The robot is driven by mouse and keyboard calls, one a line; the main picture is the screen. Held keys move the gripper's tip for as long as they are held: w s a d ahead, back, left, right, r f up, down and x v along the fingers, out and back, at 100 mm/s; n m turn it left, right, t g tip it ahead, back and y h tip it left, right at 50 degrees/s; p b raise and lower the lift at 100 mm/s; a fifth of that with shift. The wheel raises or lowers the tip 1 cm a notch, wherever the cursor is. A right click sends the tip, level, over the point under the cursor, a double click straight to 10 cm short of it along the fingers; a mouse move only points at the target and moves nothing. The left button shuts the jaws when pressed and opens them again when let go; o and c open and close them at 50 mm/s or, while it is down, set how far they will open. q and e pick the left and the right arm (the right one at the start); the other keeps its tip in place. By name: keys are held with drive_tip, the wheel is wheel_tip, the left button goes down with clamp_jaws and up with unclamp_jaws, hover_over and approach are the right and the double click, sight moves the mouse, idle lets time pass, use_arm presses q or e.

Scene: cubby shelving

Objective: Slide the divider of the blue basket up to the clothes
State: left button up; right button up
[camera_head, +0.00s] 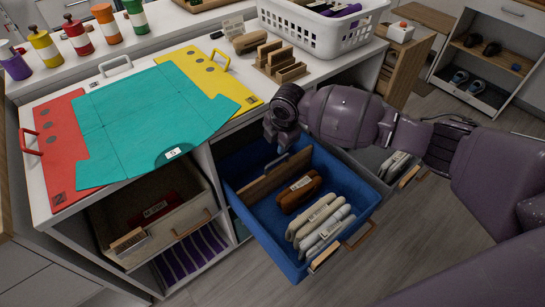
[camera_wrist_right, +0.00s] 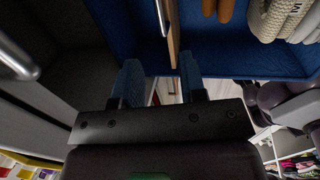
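The blue basket (camera_head: 255,220) is pulled out below the counter. Its wooden divider (camera_head: 268,182) stands across it toward the back, with a gap before the clothes. A folded brown garment (camera_head: 300,190) lies nearest the divider, with pale folded garments (camera_head: 320,222) in front. My right gripper (camera_head: 283,143) is over the back of the basket, near the divider; its fingertips are hard to make out there. In the right wrist view the gripper (camera_wrist_right: 160,68) is open, and the divider's edge (camera_wrist_right: 173,35) shows between the blue finger pads. My left gripper is not in view.
A beige basket (camera_head: 160,215) sits in the cubby to the left, and a grey basket (camera_head: 375,175) to the right. The counter above holds a teal folded sheet (camera_head: 145,120), wooden racks (camera_head: 280,65) and a white laundry basket (camera_head: 310,30). Open floor lies in front.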

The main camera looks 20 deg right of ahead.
sight(273, 162)
drive_tip(key=f, duration=0.3)
drive_tip(key=w+f+b, duration=0.1)
drive_tip(key=f, duration=0.1)
drive_tip(key=f+b, duration=0.1)
drive_tip(key=f, duration=0.2)
drive_tip(key=shift+w+a+f, duration=0.15)
drive_tip(key=shift+a+f, duration=0.15)
drive_tip(key=shift+w+f+b, duration=0.1)
drive_tip(key=shift+f+b, duration=0.2)
drive_tip(key=shift+f, duration=0.05)
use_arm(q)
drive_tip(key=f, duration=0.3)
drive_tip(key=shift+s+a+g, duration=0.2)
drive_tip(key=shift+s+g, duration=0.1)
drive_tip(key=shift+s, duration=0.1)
use_arm(e)
drive_tip(key=shift+w+f, duration=0.15)
drive_tip(key=shift+f, duration=0.15)
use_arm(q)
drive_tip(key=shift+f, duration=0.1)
use_arm(e)
drive_tip(key=shift+c, duration=0.5)
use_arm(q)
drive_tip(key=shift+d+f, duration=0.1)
use_arm(e)
clamp_jaws()
